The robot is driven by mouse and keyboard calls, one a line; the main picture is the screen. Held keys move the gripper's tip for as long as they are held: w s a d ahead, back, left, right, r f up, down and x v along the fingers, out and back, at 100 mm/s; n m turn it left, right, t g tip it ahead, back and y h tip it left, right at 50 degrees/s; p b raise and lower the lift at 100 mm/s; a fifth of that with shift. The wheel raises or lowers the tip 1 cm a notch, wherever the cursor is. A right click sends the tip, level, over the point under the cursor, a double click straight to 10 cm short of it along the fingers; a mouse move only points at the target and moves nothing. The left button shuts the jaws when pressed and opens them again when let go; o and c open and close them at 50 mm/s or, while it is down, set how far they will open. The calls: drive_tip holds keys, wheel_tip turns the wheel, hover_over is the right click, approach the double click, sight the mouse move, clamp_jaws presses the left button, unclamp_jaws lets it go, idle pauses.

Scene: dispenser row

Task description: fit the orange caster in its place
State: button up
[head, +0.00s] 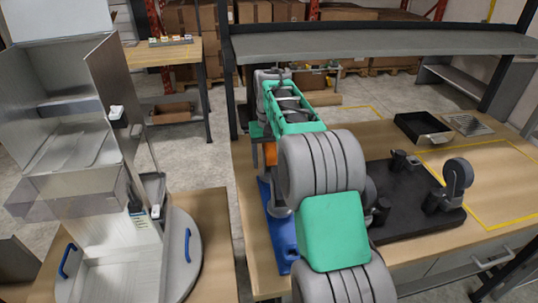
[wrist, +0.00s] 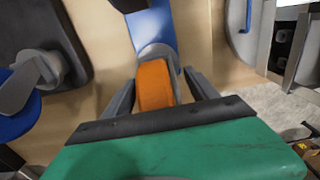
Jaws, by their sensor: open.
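The orange caster (wrist: 155,84) has an orange wheel and a grey metal fork; it stands on a blue strip (wrist: 150,28) in the wrist view. My gripper (wrist: 159,78) is open, with one finger on each side of the orange wheel; I cannot tell whether they touch it. In the head view a bit of the orange caster (head: 270,153) shows left of my arm, and the blue strip (head: 281,238) lies on the bench below it. My arm hides much of both, and my fingers are not clear there. A black base plate (head: 400,226) lies to the right.
The black plate carries a dark-wheeled caster (head: 457,178) and several dark fittings. A black open tray (head: 422,128) and a grate (head: 468,125) lie behind it. A grey shelf (head: 380,42) spans above the bench. A metal dispenser cabinet (head: 75,130) stands at the left.

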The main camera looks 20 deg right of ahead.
drive_tip(key=shift+c, duration=0.5)
clamp_jaws()
drive_tip(key=shift+r, duration=0.2)
